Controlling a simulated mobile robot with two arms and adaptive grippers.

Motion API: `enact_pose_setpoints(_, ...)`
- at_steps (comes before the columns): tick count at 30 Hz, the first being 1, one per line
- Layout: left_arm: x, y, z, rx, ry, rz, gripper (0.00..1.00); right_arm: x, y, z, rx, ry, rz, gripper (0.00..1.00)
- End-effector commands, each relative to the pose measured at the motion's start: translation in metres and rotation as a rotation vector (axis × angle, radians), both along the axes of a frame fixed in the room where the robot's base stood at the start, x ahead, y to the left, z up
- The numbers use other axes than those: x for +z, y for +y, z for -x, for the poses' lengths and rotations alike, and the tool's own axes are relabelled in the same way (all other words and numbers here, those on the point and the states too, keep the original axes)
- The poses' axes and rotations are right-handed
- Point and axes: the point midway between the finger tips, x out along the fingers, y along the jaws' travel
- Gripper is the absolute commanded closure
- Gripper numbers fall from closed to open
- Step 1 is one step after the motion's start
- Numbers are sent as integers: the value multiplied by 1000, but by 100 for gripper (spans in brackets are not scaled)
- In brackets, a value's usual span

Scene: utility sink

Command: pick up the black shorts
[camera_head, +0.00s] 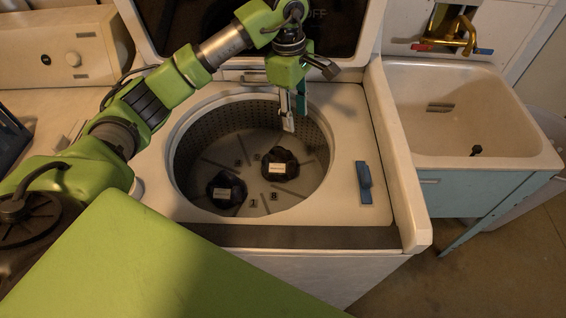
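Two dark, crumpled bundles with pale labels lie apart on the floor of the washer drum (203,134). One bundle (281,172) is right of centre, and the other bundle (226,198) is nearer, at the front left. I cannot tell which of them is the black shorts. My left gripper (291,118) points down over the drum's right half, above the right bundle, and does not appear to touch it. No cloth shows in its fingers. The gap between its fingers is not clear from this angle. My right gripper is not in view.
The washer's raised lid (215,18) stands behind the drum. A blue-handled item (364,182) lies on the washer top at right. A white sink (470,110) with a brass faucet (455,38) stands to the right. Another white appliance (70,55) is at left.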

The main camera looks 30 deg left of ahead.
Motion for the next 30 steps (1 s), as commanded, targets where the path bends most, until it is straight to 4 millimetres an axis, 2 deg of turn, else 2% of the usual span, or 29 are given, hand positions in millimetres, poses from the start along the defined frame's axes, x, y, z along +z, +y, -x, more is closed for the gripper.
enact_pose_setpoints(1,1,21,-1,10,9,-63,64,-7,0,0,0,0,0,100)
enact_pose_setpoints(3,-1,34,1,16,23,-110,64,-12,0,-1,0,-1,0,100)
enact_pose_setpoints(8,-15,31,2,14,26,-100,64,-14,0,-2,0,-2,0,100)
enact_pose_setpoints(18,-76,30,3,13,26,-96,64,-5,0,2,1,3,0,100)
enact_pose_setpoints(26,-96,30,3,13,25,-95,64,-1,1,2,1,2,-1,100)
enact_pose_setpoints(30,-115,32,5,15,28,-95,64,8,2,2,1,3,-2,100)
